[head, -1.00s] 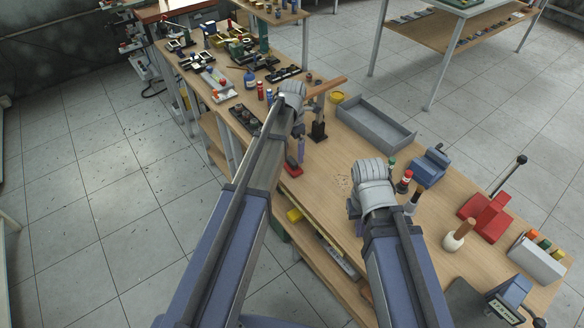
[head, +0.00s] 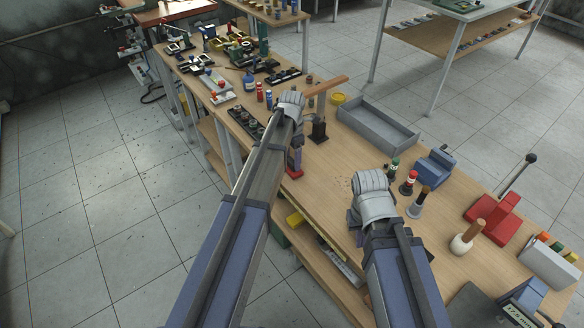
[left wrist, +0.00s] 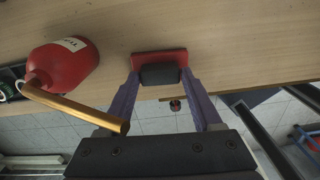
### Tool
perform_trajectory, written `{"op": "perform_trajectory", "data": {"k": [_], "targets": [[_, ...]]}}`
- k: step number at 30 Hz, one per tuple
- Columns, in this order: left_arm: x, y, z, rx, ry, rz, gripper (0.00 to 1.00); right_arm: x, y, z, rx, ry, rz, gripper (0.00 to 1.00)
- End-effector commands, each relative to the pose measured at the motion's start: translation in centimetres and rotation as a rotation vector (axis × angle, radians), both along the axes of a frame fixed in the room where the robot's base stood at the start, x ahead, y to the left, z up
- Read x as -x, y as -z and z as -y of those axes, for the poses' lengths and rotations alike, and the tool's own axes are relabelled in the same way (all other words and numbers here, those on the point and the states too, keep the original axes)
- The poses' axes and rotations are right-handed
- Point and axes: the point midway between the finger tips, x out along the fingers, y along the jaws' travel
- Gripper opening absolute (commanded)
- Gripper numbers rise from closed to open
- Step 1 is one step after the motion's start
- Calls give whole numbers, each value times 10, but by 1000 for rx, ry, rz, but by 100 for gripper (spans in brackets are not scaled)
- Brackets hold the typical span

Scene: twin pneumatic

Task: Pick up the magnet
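A red block with a dark grip on it, which looks like the magnet (left wrist: 160,60), lies on the wooden bench near its edge. In the head view the red magnet (head: 295,173) shows just below my left gripper (head: 297,160). In the left wrist view my left gripper (left wrist: 161,80) is open, with a purple finger on each side of the dark grip. I cannot tell whether either finger touches it. My right gripper (head: 355,220) is over the bench front, mostly hidden behind its own wrist, so its opening does not show.
A red bottle (left wrist: 62,65) with a brass-coloured rod (left wrist: 75,106) stands left of the magnet in the left wrist view. A grey tray (head: 378,125), blue vise (head: 434,167) and red lever press (head: 494,215) stand on the bench.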

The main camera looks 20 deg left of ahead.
Motion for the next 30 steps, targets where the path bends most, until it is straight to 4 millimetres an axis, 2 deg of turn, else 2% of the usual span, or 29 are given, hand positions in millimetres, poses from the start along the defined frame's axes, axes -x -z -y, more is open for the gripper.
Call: {"op": "perform_trajectory", "data": {"k": [2, 17, 30], "targets": [[0, 0, 0, 0, 0, 0, 56, 0, 0, 0, 0, 0, 0, 0], [0, 0, 0, 0, 0, 0, 0, 0, 0, 0, 0, 0, 0, 0], [0, -2, 0, 0, 0, 0, 0, 0, -2, 0, 0, 0, 0, 0]]}}
